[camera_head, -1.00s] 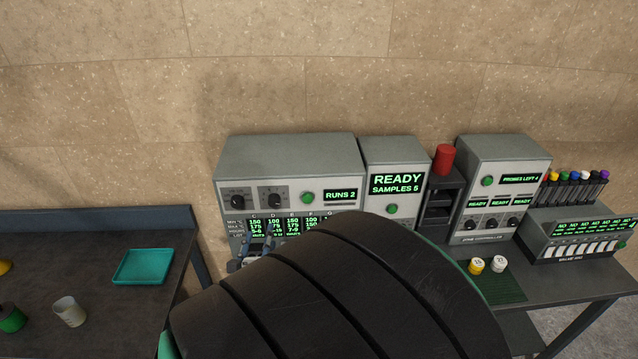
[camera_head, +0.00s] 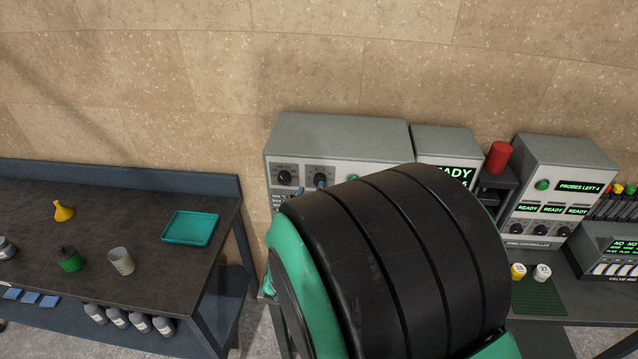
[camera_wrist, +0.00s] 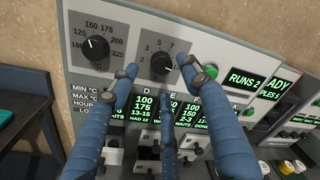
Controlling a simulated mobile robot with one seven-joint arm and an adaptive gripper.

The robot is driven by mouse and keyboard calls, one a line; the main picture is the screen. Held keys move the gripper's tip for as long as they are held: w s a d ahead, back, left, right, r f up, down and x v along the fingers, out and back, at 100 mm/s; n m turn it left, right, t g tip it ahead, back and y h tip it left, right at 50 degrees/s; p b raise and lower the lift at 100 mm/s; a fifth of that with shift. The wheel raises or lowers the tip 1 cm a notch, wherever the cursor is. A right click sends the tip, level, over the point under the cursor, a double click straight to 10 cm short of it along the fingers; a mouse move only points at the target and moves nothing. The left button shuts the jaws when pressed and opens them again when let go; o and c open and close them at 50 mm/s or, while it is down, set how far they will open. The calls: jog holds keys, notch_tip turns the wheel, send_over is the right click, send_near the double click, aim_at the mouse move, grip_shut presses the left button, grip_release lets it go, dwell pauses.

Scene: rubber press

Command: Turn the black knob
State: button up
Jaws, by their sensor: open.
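Two large black knobs sit side by side on the upper panel of the grey press machine. The right knob (camera_wrist: 161,63) has a dial with smaller numbers and also shows in the head view (camera_head: 320,174). My gripper (camera_wrist: 158,70) has blue fingers and is open. In the wrist view, two fingertips flank the right knob and a third finger lies below it. I cannot tell whether they touch it. In the head view, my arm hides most of the gripper.
A round green button (camera_wrist: 211,70) and the RUNS 2 display (camera_wrist: 246,79) are right of the right knob. Small levers (camera_wrist: 114,152) are below the displays. A red cylinder (camera_head: 499,157) and another controller (camera_head: 560,170) stand further right. A side table (camera_head: 130,265) is left.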

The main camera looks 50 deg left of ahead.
aim_at(318, 182)
jog(key=shift+x, duration=2.65)
jog(key=c, duration=1.1)
